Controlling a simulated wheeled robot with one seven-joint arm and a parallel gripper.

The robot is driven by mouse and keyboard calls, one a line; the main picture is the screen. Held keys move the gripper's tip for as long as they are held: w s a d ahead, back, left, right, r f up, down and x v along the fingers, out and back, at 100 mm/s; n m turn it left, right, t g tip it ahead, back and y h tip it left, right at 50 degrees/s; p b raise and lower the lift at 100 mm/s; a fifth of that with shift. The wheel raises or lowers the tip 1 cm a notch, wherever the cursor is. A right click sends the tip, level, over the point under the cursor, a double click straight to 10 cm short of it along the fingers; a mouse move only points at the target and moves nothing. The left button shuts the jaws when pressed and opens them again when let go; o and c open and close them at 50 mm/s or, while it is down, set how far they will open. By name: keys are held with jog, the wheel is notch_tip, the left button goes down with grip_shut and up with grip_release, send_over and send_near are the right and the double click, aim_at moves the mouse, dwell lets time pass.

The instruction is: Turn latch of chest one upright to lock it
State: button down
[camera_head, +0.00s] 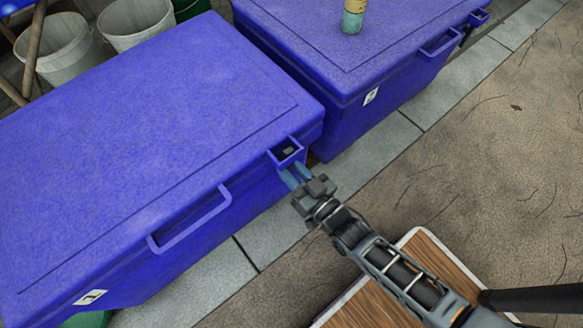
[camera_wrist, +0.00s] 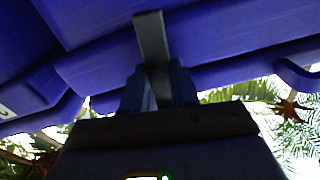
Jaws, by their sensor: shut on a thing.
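The near blue chest (camera_head: 150,130) fills the left of the head view, lid closed, with a small numbered label (camera_head: 90,297) low on its front. Its square latch bracket (camera_head: 287,152) sticks out near the right front corner. My gripper (camera_head: 291,178) is just below that bracket, at the chest's front. In the wrist view, the latch (camera_wrist: 150,35) is a dark grey bar standing between the two blue fingers of my gripper (camera_wrist: 159,88). The fingers are shut on its lower part, and its upper end reaches past them against the blue chest. The latch's pivot is hidden.
A second blue chest (camera_head: 350,60) stands to the right, with a yellow and teal cylinder (camera_head: 353,16) on its lid. A front handle (camera_head: 190,220) juts out left of my gripper. White buckets (camera_head: 65,50) stand behind. Paving and brown ground on the right are open.

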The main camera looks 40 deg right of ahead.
jog(key=shift+n, duration=0.7)
jog(key=c, duration=0.9)
grip_release()
jog(key=s+p, duration=0.1)
jog(key=s, duration=0.6)
jog(key=shift+s, duration=0.4)
jog(key=s+r+g, duration=0.1)
jog(key=s+r, duration=0.5)
jog(key=r, duration=0.3)
jog(key=s+r+g+p, duration=0.1)
jog(key=s+r, duration=0.5)
jog(key=r, duration=0.3)
jog(key=s+r+g, duration=0.1)
jog(key=s+r, duration=0.5)
jog(key=r, duration=0.3)
notch_tip(320, 180, up, 22)
jog(key=p, duration=2.2)
jog(key=shift+s+r+p, duration=0.15)
jog(key=shift+r+p, duration=0.1)
jog(key=shift+p, duration=0.05)
